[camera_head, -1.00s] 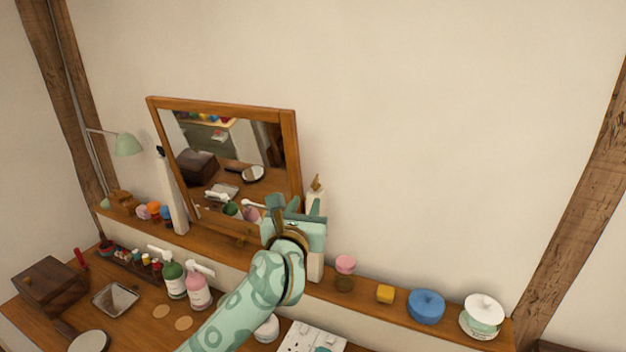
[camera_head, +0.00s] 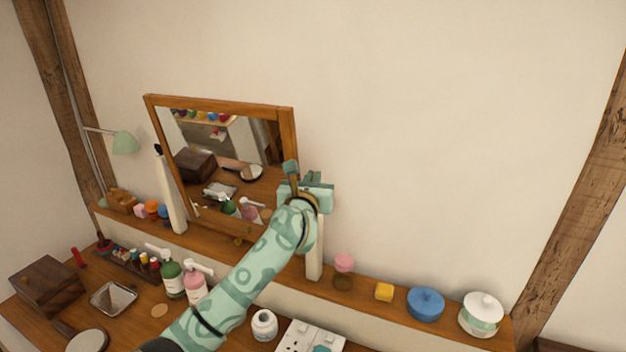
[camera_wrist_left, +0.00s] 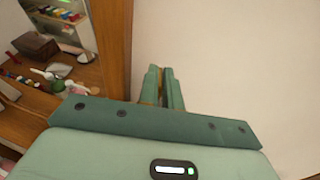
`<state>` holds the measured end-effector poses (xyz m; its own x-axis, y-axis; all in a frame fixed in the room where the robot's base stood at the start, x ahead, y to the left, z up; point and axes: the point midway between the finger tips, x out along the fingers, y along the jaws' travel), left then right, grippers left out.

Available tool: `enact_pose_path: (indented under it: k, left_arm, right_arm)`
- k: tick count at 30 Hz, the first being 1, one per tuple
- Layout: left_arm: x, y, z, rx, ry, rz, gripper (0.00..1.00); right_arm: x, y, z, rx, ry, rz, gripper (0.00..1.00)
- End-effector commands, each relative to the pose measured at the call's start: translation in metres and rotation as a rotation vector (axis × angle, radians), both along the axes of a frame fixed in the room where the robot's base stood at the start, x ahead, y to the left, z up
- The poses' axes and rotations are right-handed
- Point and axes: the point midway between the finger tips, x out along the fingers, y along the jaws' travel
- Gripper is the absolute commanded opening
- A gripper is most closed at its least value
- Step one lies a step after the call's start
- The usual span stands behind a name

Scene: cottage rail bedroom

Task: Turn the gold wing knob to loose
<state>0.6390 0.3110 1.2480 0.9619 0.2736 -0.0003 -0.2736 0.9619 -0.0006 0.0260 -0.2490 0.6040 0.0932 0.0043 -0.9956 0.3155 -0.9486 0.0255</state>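A tilting mirror (camera_head: 235,165) in a wooden frame stands between two pale posts on the shelf. My left gripper (camera_head: 302,176) is raised at the top of the right post (camera_head: 315,255), beside the mirror's right edge. The gold wing knob is hidden behind the gripper in the head view. In the left wrist view my left gripper (camera_wrist_left: 162,82) has its fingers close together, with a sliver of gold-brown between them; I cannot tell whether they grip it. The left post (camera_head: 172,200) carries a dark knob (camera_head: 157,150). My right gripper is out of view.
The shelf right of the post holds a pink-topped jar (camera_head: 344,263), a yellow block (camera_head: 384,292), a blue pot (camera_head: 426,304) and a white lidded jar (camera_head: 481,314). Pump bottles (camera_head: 194,283) and a white jar (camera_head: 264,325) stand below my arm. The wall above is clear.

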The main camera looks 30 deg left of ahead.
Motion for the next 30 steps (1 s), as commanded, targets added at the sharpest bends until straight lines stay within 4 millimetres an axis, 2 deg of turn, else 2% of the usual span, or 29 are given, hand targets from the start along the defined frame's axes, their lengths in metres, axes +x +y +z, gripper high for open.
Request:
enact_pose_path:
  k: [14, 23, 30]
  left_arm:
    - [0.0, -0.002, -0.001, -0.001, 0.001, 0.066, 0.0]
    - [0.003, -0.007, -0.004, -0.006, 0.003, 0.286, 0.0]
    - [0.006, -0.01, -0.008, -0.005, 0.005, 0.512, 0.0]
  right_arm:
    - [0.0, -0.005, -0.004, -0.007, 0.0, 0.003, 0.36]
    - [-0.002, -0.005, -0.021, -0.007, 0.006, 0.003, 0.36]
    - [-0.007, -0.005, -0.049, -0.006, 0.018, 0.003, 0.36]
